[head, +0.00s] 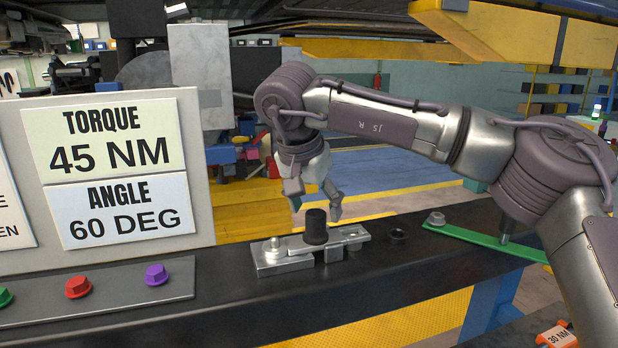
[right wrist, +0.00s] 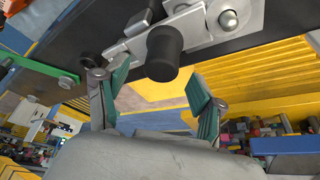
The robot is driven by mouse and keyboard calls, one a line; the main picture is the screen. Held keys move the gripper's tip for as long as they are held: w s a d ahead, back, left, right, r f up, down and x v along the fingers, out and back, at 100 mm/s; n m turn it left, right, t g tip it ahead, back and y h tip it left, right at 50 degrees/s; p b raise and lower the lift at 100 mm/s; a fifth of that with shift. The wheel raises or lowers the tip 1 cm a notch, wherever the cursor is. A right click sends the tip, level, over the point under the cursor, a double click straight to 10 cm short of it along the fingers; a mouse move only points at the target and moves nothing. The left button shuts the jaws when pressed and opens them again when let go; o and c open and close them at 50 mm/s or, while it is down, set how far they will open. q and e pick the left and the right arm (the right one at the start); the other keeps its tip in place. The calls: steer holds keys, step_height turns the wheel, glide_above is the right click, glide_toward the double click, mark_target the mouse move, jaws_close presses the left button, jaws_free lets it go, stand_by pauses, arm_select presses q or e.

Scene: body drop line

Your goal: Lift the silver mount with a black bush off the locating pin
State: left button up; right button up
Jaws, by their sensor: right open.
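The silver mount (head: 351,238) is a flat bar lying across a silver fixture block (head: 283,263) on the black beam. Its upright black bush (head: 316,227) also shows in the right wrist view (right wrist: 163,53). A small round-topped silver pin (head: 275,243) stands at the left end of the block; whether it is the locating pin I cannot tell. My right gripper (head: 316,213) is open and empty above and behind the bush. In the right wrist view its fingers (right wrist: 158,72) are spread to either side of the bush, apart from it. My left gripper is not in view.
A torque and angle board (head: 115,165) stands at the left. A strip with coloured bolts (head: 107,295) lies in front of it. A green bar (head: 483,242) with a bolt lies right of the mount, past a black nut (head: 397,235). Yellow beams hang overhead.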

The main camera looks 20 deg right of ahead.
mark_target(316, 212)
steer(key=shift+p+x, duration=0.35)
steer(key=shift+x, duration=1.95)
jaws_close()
